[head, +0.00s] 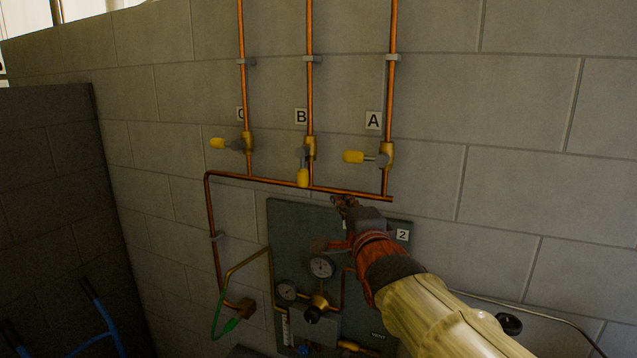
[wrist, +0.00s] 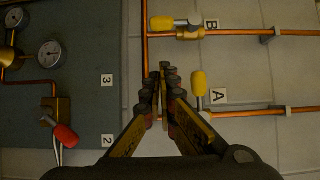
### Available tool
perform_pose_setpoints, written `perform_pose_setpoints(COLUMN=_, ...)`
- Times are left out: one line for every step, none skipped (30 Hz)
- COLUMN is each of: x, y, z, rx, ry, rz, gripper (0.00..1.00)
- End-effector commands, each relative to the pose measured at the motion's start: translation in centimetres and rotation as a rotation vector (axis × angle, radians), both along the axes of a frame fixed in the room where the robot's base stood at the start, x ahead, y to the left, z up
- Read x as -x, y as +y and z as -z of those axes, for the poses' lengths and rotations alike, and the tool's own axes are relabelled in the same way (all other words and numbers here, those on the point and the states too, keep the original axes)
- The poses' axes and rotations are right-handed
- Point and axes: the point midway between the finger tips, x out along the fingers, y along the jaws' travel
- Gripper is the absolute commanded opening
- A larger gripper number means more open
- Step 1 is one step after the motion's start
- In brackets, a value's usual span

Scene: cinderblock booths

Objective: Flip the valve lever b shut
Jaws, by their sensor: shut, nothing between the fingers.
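Valve lever B (head: 303,177) has a yellow grip and hangs straight down, in line with its copper pipe, below the label B (head: 301,116). In the wrist view lever B (wrist: 161,23) points left along its pipe, beside its brass valve body (wrist: 189,31). My gripper (head: 343,202) is shut and empty, below and to the right of lever B, apart from it. In the wrist view the closed fingertips (wrist: 168,70) lie between lever B and lever A (wrist: 198,82). No contact with lever B shows.
Lever A (head: 355,157) and lever C (head: 218,143) stick out sideways, across their pipes. A horizontal copper pipe (head: 264,180) runs below the valves. A grey panel with gauges (head: 321,267) is below; a red lever (wrist: 66,136) shows in the wrist view.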

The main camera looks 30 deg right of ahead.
Motion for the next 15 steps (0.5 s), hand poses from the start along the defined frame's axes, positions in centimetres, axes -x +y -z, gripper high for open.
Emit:
perform_pose_setpoints(x=0.0, y=0.0, z=0.0, rx=0.0, ry=0.0, rz=0.0, gripper=0.0)
perform_pose_setpoints(x=0.0, y=0.0, z=0.0, rx=0.001, ry=0.0, rz=0.0, gripper=0.0)
perform_pose_setpoints(x=-0.1, y=0.0, z=0.0, rx=0.001, ry=0.001, rz=0.0, gripper=0.0)
perform_pose_setpoints(x=-0.2, y=0.0, z=0.0, rx=0.001, ry=0.001, rz=0.0, gripper=0.0)
perform_pose_setpoints(x=-0.3, y=-0.1, z=0.0, rx=0.001, ry=0.001, rz=0.0, gripper=0.0)
perform_pose_setpoints(x=-0.6, y=-0.2, z=0.0, rx=0.0, ry=0.002, rz=-0.001, gripper=0.0)
perform_pose_setpoints(x=-0.9, y=-0.3, z=0.0, rx=0.001, ry=0.003, rz=-0.001, gripper=0.0)
perform_pose_setpoints(x=-1.2, y=-0.4, z=0.1, rx=0.001, ry=0.004, rz=-0.001, gripper=0.0)
perform_pose_setpoints(x=-1.7, y=-0.5, z=0.0, rx=0.001, ry=0.004, rz=-0.001, gripper=0.0)
perform_pose_setpoints(x=-2.1, y=-0.7, z=0.0, rx=0.001, ry=0.003, rz=-0.001, gripper=0.0)
perform_pose_setpoints(x=-2.6, y=-0.8, z=0.0, rx=0.0, ry=0.004, rz=0.0, gripper=0.0)
perform_pose_setpoints(x=-3.1, y=-1.0, z=0.0, rx=0.0, ry=0.004, rz=0.0, gripper=0.0)
perform_pose_setpoints(x=-3.6, y=-1.2, z=0.0, rx=-0.001, ry=0.005, rz=0.0, gripper=0.0)
perform_pose_setpoints(x=-4.1, y=-1.3, z=0.0, rx=0.0, ry=0.004, rz=-0.001, gripper=0.0)
perform_pose_setpoints(x=-4.8, y=-1.5, z=-0.1, rx=0.001, ry=0.003, rz=-0.001, gripper=0.0)
